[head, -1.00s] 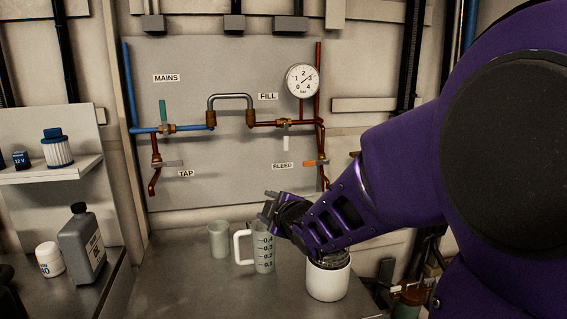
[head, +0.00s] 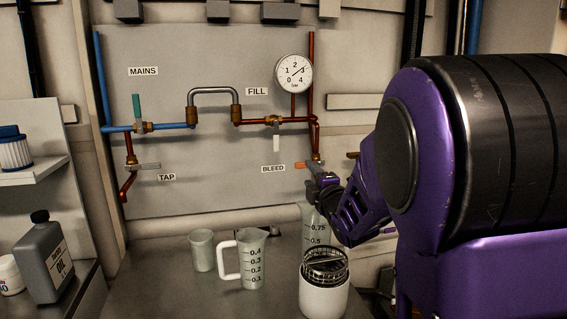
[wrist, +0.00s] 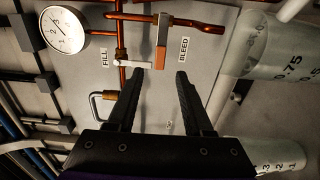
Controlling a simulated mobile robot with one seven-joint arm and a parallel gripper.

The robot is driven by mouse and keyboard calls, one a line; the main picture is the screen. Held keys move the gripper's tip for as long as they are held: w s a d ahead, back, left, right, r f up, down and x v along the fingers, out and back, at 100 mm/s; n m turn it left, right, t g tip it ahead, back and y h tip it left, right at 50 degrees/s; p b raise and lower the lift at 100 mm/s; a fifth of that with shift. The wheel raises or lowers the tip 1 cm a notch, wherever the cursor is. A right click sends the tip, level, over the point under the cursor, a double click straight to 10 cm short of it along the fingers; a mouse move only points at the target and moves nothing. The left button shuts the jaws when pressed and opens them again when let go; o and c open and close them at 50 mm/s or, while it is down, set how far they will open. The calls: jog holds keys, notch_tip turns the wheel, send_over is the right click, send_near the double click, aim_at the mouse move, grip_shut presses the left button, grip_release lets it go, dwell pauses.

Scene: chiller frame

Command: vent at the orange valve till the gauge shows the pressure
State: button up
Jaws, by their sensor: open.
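The orange valve lever (head: 305,166) sticks out to the left at the lower end of the right copper pipe, beside the BLEED label (head: 273,169). It also shows in the wrist view (wrist: 160,58), just beyond my fingertips. The round gauge (head: 294,73) above it has a 0 to 4 bar scale; its needle points up and right, close to 3. It shows in the wrist view too (wrist: 63,30). My gripper (wrist: 156,74) is open with nothing between its fingers. In the head view my gripper (head: 318,178) is just below the lever, partly hiding the pipe end.
The white FILL lever (head: 277,143) hangs down left of the bleed valve. A clear graduated vessel (head: 313,222) stands below it, behind a white pot with a wire basket (head: 324,296). A handled jug (head: 250,260) and a cup (head: 202,250) stand further left.

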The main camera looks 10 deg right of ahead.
aim_at(300, 165)
jog(key=w, duration=0.3)
jog(key=w+a, duration=0.1)
jog(key=w, duration=0.7)
jog(key=shift+w+a, duration=0.15)
jog(key=shift+c, duration=0.2)
grip_shut()
dwell(0.8)
